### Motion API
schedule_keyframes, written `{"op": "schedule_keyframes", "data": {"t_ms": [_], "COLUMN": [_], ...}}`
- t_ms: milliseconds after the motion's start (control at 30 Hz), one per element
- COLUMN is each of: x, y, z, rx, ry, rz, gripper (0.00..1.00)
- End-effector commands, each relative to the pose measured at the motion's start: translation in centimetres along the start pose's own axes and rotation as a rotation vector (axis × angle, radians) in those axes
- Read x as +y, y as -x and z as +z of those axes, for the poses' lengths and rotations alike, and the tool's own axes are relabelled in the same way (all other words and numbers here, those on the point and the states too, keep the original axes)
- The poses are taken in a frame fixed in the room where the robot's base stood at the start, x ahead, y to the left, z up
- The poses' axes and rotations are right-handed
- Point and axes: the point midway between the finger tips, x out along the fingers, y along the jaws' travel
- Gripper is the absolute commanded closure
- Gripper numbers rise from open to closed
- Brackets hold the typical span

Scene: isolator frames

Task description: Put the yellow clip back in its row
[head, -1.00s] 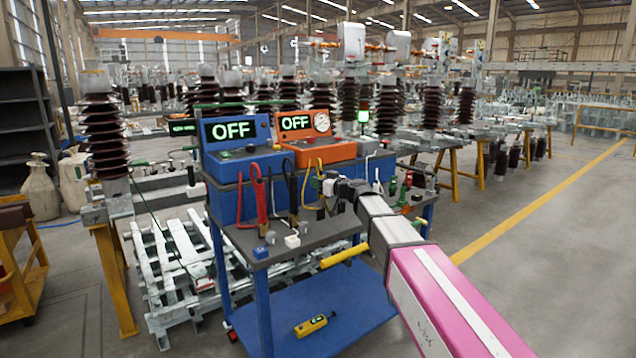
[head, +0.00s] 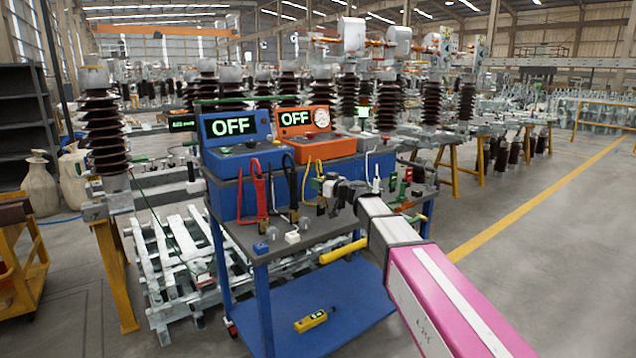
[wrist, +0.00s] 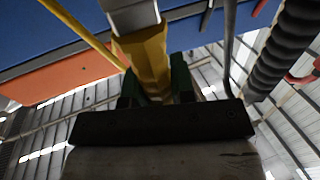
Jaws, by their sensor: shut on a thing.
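The yellow clip (wrist: 150,62) stands between the two green fingers of my gripper (wrist: 155,88) in the wrist view, and my gripper is shut on it. A grey block covers its far end, and I cannot tell whether they touch. In the head view, my gripper (head: 325,186) is over the bench, to the right of the black clip leads (head: 291,190), and largely hides the clip. A yellow lead (head: 306,187) hangs just left of my gripper. Red clip leads (head: 261,192) hang further left, along the front of the blue case.
The blue unit (head: 237,145) and orange unit (head: 318,146) both read OFF. A yellow bar (head: 343,251) sticks out at the bench front. A yellow tester (head: 315,319) lies on the lower blue shelf.

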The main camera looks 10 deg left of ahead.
Motion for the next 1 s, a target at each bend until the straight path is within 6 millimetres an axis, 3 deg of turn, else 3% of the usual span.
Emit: {"op": "schedule_keyframes", "data": {"t_ms": [567,600,700,1000], "x": [0.0,0.0,0.0,0.0], "y": [0.0,0.0,0.0,0.2], "z": [1.2,1.2,1.2,1.2], "rx": [0.001,0.001,0.001,0.000], "ry": [0.000,0.000,0.000,0.000], "rz": [0.000,0.000,0.000,0.000], "gripper": [1.00,0.73,0.47,0.47]}}
